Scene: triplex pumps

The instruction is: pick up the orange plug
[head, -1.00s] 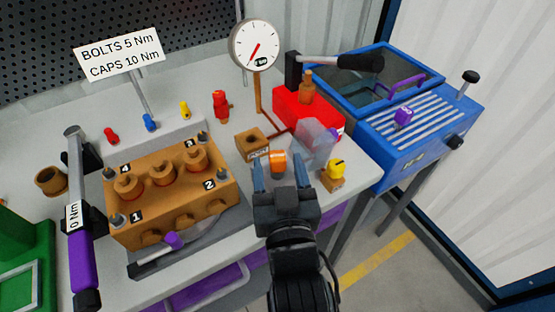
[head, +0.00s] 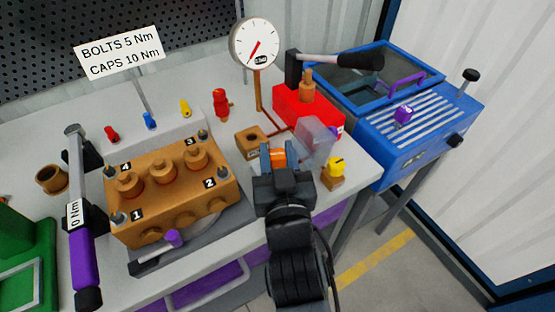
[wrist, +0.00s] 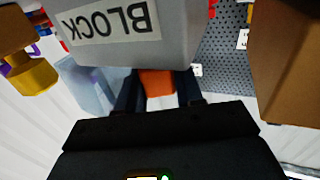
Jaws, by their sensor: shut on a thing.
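The orange plug (head: 278,155) is between the two blue fingers of my gripper (head: 278,158) near the right front of the workbench. My gripper is shut on it. In the wrist view the plug shows as an orange patch (wrist: 157,83) between the dark fingers (wrist: 157,92). A grey part marked BLOCK hides some of it there. I cannot tell whether the plug touches the bench.
A brown open box (head: 251,143) stands just left of my gripper, and a clear block (head: 314,140) just right. A yellow-topped part (head: 334,172) is further right. The brown pump block (head: 175,195) is left. A red unit (head: 308,108) stands behind.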

